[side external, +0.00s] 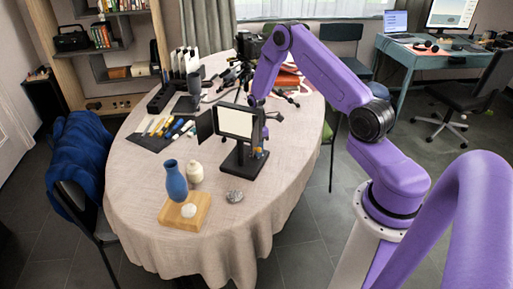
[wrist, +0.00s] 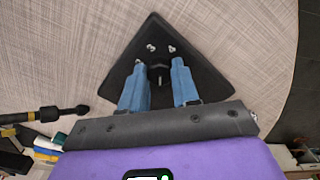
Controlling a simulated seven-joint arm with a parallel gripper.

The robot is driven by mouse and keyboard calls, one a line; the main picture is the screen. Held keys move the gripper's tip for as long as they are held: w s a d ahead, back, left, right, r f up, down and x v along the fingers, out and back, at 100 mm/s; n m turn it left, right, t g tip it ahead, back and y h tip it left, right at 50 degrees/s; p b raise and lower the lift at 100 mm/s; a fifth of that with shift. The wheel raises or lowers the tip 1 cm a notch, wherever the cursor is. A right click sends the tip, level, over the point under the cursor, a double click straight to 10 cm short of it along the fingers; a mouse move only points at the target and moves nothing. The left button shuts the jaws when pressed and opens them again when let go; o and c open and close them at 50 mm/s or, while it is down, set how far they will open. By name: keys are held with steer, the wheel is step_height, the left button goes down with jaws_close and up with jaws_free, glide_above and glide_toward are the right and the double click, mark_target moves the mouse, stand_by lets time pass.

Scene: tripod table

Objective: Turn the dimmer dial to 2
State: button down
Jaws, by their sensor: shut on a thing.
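A light panel (side external: 236,122) with a pale face and dark frame stands on a black base (side external: 243,162) on the table. My gripper (wrist: 158,84) has two blue fingers pointing at this dark base in the wrist view. Between the fingertips is a small dark part (wrist: 158,70) with a pale mark, which looks like the dimmer dial. My gripper is shut on it, with a gap between the fingers. In the side view, the gripper is at the panel's right side, mostly hidden, and the dial cannot be made out.
A blue vase (side external: 176,181) and a cream vase (side external: 195,172) stand left of the light. A wooden board (side external: 185,212) holds a white round object. A grey round object (side external: 235,196) lies near the base. Pens and dark items fill the table's left.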

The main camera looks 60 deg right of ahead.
steer(key=m, duration=0.7)
steer(key=shift+m, duration=0.3)
steer(key=m, duration=0.7)
stand_by(0.3)
steer(key=c, duration=0.8)
jaws_free()
step_height(320, 180, up, 18)
steer(key=shift+f, duration=0.2)
